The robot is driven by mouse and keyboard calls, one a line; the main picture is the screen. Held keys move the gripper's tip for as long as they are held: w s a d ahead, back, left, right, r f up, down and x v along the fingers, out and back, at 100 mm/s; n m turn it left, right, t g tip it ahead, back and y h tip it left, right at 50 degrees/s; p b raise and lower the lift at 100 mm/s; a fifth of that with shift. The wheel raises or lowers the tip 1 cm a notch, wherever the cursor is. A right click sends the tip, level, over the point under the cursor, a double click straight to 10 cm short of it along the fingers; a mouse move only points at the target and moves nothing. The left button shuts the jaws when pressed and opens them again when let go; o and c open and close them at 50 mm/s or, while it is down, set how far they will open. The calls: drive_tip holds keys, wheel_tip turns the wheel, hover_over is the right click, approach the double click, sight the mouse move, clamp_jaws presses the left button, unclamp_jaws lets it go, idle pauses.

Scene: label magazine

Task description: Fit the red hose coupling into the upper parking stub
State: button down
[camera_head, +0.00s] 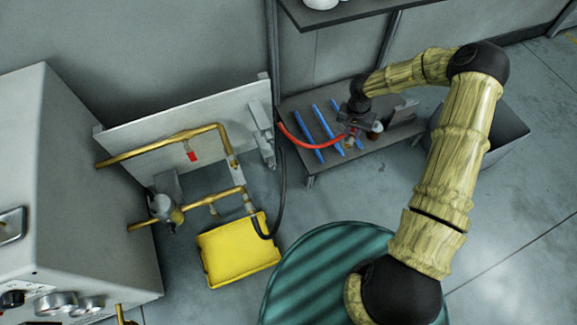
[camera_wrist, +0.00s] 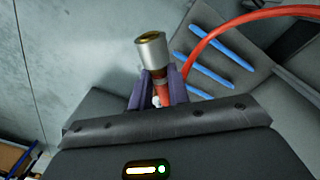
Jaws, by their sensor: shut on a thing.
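My gripper (camera_wrist: 158,95) is shut on the red hose coupling (camera_wrist: 152,52), a silver cylinder with a brass-coloured open end and a red collar between the fingers. In the head view my gripper (camera_head: 354,128) is above the low bench, with the coupling (camera_head: 350,142) small and partly hidden below it. The red hose (camera_head: 310,140) curves left from it to a grey bracket. At the left, the upper brass pipe bends down to a short end (camera_head: 234,166), which looks like the upper stub. It is well apart from the coupling. A lower pipe end (camera_head: 248,204) sits below.
Blue strips (camera_head: 326,121) lie on the low bench (camera_head: 312,170). A black hose (camera_head: 281,195) hangs beside the pipes and loops near the lower pipe end. A yellow bin (camera_head: 238,252) stands below. A grey shelf (camera_head: 345,10) hangs overhead. A green striped round surface (camera_head: 310,265) is in front.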

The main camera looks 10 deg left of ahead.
drive_tip(key=s+a+r+m+g+y+p, duration=0.1)
drive_tip(key=s+a+m+y+p, duration=0.1)
drive_tip(key=s+a+m+p, duration=0.7)
drive_tip(key=s+a+r+m+g+y+p, duration=0.1)
drive_tip(key=s+a+r+m+g+p, duration=0.1)
drive_tip(key=s+a+m+p, duration=0.7)
drive_tip(key=s+m+p, duration=0.1)
drive_tip(key=m+p, duration=0.1)
drive_tip(key=m, duration=0.6)
drive_tip(key=shift+r+y, duration=0.25)
drive_tip(key=shift+y, duration=0.15)
drive_tip(key=shift+s+a+r+p, duration=0.1)
drive_tip(key=shift+a+r+p, duration=0.1)
drive_tip(key=shift+p, duration=0.6)
drive_tip(key=w+a+b, duration=0.2)
drive_tip(key=w, duration=0.1)
drive_tip(key=w+b, duration=0.2)
drive_tip(key=shift+a+f, duration=0.15)
drive_tip(key=shift+a, duration=0.25)
drive_tip(key=shift+p, duration=0.45)
drive_tip(key=shift+w+a+b, duration=0.35)
drive_tip(key=shift+w+b, duration=0.1)
drive_tip(key=shift+w, duration=0.1)
drive_tip(key=shift+w+a+b, duration=0.3)
drive_tip(key=shift+w+b, duration=0.15)
drive_tip(key=shift+w, duration=0.1)
